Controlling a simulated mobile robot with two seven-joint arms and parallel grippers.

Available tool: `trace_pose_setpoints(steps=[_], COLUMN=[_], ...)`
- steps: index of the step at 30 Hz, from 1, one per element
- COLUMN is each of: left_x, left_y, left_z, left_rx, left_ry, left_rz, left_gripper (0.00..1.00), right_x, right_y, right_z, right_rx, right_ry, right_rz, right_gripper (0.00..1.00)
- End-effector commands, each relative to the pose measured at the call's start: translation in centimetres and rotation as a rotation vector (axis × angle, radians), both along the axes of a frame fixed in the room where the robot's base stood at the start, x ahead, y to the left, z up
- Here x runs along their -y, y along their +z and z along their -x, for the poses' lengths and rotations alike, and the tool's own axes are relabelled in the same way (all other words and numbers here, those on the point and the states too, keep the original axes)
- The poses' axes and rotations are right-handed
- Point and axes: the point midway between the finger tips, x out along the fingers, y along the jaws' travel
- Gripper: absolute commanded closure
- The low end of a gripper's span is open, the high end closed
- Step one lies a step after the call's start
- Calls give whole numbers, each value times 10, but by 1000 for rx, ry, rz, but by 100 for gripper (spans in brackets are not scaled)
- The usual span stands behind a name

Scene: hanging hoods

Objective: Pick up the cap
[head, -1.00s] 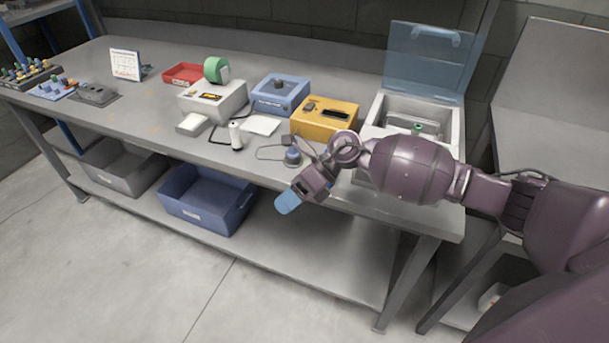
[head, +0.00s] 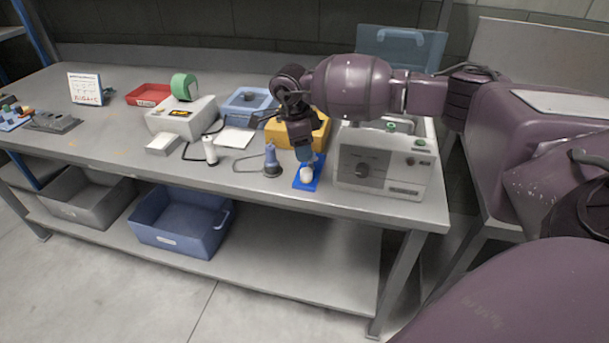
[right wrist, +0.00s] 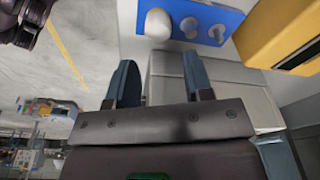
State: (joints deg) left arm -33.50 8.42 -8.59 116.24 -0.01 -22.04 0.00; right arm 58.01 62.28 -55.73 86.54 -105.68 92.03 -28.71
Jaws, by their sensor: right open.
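A blue mat (head: 309,183) lies near the front edge of the bench, with a white rounded piece (head: 306,174) visible on it. I cannot tell which one is the cap. My right gripper (head: 305,153) points down just above the mat in the head view. In the right wrist view its two fingers (right wrist: 160,84) are apart and empty. My left gripper is not in view.
A pale box with a knob (head: 385,165) stands close right of the mat. A yellow box (head: 312,135) is behind my gripper. A blue-topped post with a wire loop (head: 271,163) stands left of the mat. The bench front edge is close.

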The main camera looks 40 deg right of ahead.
Motion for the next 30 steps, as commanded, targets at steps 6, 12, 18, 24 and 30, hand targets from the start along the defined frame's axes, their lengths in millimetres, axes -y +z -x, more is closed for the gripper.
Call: trace_pose_setpoints(steps=[6,12,18,24,30], left_x=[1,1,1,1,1], left_y=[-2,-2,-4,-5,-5], left_z=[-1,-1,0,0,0], left_rx=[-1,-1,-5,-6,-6], left_ry=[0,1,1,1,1], left_rz=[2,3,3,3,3], left_gripper=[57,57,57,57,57], right_x=[3,4,7,9,9], right_y=[-26,-38,-67,-78,-77], right_z=[2,4,6,7,7], right_rx=[0,-1,-3,0,1], right_ry=[1,0,-1,0,0], right_rz=[-2,-2,-3,-3,-3], right_gripper=[53,53,53,53,61])
